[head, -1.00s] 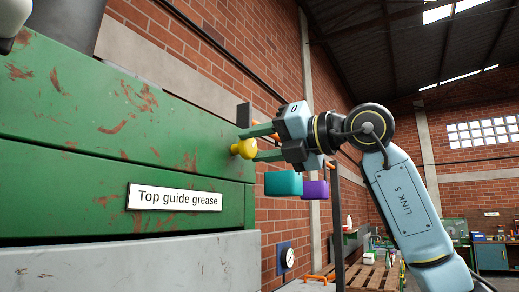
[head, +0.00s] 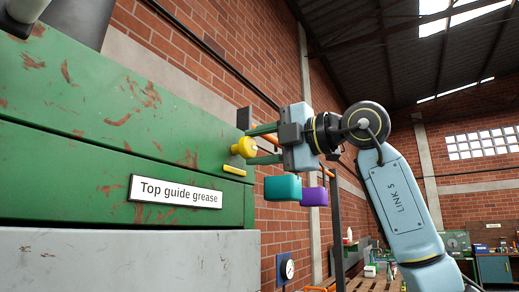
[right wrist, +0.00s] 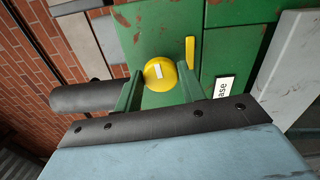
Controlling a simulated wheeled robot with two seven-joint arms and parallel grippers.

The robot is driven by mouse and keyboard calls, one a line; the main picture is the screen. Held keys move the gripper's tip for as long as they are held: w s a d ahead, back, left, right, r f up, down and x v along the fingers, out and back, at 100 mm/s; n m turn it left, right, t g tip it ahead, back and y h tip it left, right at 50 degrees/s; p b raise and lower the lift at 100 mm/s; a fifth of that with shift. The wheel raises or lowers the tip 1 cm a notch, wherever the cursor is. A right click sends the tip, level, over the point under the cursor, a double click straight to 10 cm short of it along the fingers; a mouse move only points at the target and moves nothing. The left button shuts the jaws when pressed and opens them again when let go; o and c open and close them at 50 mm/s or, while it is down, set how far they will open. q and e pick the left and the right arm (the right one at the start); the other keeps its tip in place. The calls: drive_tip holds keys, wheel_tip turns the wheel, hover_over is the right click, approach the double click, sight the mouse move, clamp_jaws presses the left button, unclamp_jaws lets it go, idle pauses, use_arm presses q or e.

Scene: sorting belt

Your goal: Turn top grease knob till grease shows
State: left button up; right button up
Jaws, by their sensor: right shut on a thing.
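The round yellow grease knob (head: 243,147) sticks out near the right end of the green machine panel (head: 90,150). Its face carries a white mark, seen on the knob in the right wrist view (right wrist: 159,71). My right gripper (head: 258,145) is shut on the knob, one green finger on each side. A short yellow strip (head: 234,170) shows on the green surface just below the knob. The strip is also in the right wrist view (right wrist: 190,52), right of the knob and apart from it. The white "Top guide grease" label (head: 176,191) is below left. My left gripper is not in view.
A teal block (head: 283,187) and a purple block (head: 313,196) show just below my right gripper. A dial gauge (head: 287,268) is on the brick wall lower down. A grey panel (head: 130,263) lies below the green one.

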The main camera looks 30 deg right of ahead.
drive_tip(key=shift+m, duration=0.4)
drive_tip(key=o, duration=1)
drive_tip(key=shift+c, duration=0.2)
drive_tip(key=b+v, duration=0.2)
drive_tip(key=v, duration=1.1)
drive_tip(key=shift+s+d+b, duration=0.2)
drive_tip(key=shift+b, duration=0.1)
